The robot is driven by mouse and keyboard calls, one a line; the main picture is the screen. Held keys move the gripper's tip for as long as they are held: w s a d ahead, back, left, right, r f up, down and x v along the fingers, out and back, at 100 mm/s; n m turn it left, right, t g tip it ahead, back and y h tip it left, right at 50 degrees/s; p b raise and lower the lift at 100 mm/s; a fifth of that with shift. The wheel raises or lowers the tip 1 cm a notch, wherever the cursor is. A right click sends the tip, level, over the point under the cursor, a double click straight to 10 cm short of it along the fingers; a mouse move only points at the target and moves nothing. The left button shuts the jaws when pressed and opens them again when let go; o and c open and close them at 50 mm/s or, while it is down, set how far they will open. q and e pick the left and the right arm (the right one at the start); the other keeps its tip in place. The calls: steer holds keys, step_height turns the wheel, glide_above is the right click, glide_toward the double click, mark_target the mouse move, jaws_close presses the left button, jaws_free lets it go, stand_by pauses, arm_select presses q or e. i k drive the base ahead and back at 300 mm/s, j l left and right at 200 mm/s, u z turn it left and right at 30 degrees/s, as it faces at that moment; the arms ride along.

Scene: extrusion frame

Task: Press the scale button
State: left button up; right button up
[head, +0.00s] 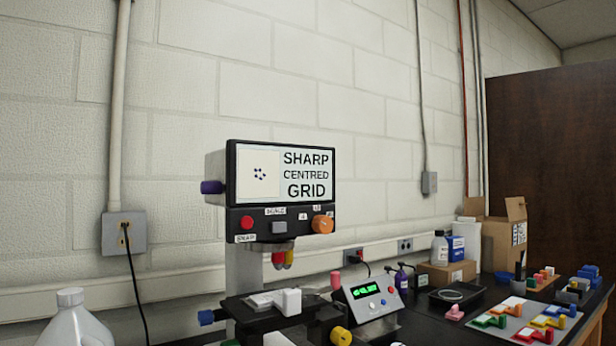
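The instrument (231,235) stands on the dark bench, with a screen (305,175) reading SHARP, CENTRED and GRID. Nothing touches the grey button. Neither of my grippers is in view.
Below the panel are hanging coloured lenses (283,259) and a stage (262,311) with white pieces. A box with a green display (368,299) stands to the right. A white jug (75,322) is front left. Boxes, bottles and coloured parts crowd the right bench.

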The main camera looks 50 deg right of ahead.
mark_target(280, 227)
steer(key=z, duration=1.25)
